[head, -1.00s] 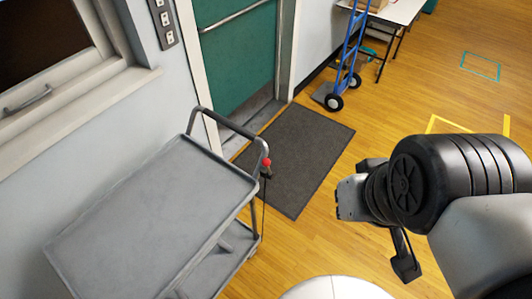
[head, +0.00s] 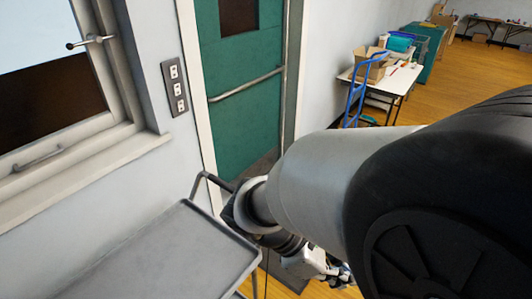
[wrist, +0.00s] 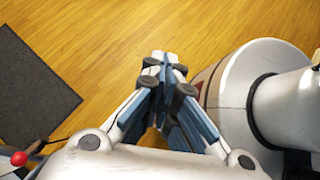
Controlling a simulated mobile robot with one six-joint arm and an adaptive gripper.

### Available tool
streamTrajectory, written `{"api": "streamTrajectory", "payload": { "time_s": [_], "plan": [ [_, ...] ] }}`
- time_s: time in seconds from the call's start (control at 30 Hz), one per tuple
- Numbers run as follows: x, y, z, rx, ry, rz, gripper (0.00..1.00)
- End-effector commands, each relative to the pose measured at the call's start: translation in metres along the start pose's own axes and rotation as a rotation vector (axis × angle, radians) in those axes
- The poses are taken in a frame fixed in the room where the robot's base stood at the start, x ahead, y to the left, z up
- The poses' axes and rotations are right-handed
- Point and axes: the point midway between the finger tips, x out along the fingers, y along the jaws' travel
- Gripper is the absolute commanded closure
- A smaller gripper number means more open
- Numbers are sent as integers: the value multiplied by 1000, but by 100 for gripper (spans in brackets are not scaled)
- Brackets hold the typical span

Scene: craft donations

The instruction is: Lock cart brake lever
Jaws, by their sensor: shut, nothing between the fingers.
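The grey cart (head: 170,255) stands at the lower left in the head view, against the wall below the window. Its handle end is partly hidden behind my arm. The brake lever's red knob (wrist: 18,158) shows at the lower left edge of the wrist view, with a thin dark rod beside it. In the head view the knob is hidden by my arm. My gripper (wrist: 165,62) is shut and empty, pointing over bare floor to the side of the knob and apart from it. In the head view my gripper (head: 338,275) is at the bottom, partly cut off.
A dark mat (wrist: 35,88) lies on the wooden floor. A green door (head: 240,105) with a push bar is behind the cart. A blue hand truck (head: 355,95) and a white table (head: 385,82) with boxes stand at the back. The floor under my gripper is clear.

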Motion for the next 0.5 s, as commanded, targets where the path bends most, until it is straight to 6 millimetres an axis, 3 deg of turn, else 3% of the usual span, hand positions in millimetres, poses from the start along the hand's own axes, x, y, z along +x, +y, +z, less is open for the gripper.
{"api": "streamTrajectory", "payload": {
  "time_s": [0.1, 0.27, 0.5],
  "plan": [
    [5, 24, -31, -328, -230, 53, 100],
    [3, 53, -81, -733, -558, 122, 100],
    [-1, 74, -188, -1252, -1109, 202, 100]
  ]
}}
